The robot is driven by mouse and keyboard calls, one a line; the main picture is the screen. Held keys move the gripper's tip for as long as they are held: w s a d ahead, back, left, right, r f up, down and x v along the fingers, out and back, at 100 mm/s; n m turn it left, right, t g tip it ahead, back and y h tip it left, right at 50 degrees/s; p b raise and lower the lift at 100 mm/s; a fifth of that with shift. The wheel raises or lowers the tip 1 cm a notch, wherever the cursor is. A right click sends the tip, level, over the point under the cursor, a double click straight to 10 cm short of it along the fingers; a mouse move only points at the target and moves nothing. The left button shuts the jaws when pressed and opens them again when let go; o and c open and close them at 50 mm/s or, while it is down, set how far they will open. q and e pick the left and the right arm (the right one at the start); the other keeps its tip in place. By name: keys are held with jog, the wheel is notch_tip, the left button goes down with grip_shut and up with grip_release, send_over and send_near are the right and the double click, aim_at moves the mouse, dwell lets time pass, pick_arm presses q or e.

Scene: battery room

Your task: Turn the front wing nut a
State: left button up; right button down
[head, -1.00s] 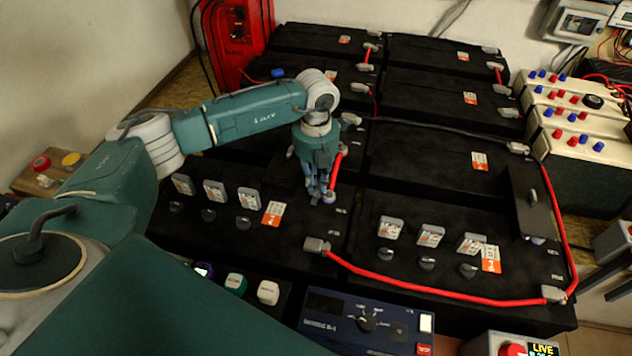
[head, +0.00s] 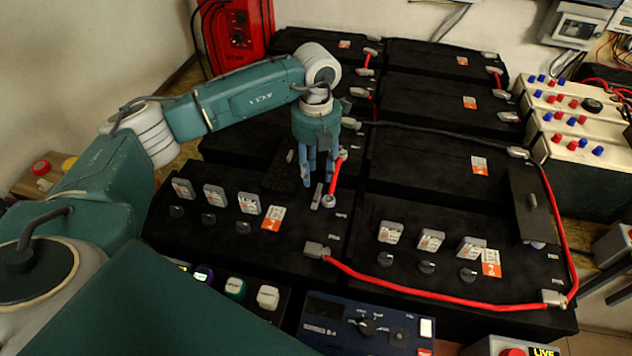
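The front wing nut appears to be the small pale blue-grey fitting (head: 328,201) at the near end of a short red cable (head: 336,174), on the near left battery (head: 300,232). A small grey upright piece is just left of it; I cannot tell whether it is part of the nut or a fingertip. My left gripper (head: 318,182) points down just above and behind the fitting. Its blue fingers are spread apart with a gap between them, and nothing shows held. My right gripper is out of view.
Black batteries stand in rows. A long red cable (head: 430,291) crosses the near right battery. Several grey-tagged knobs (head: 243,228) line the front. A dark upright plate (head: 529,205) stands at right. A blue panel (head: 335,325) is in front.

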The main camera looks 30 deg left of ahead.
pick_arm(q)
notch_tip(320, 180, up, 6)
jog(key=shift+f, duration=0.1)
dwell(0.5)
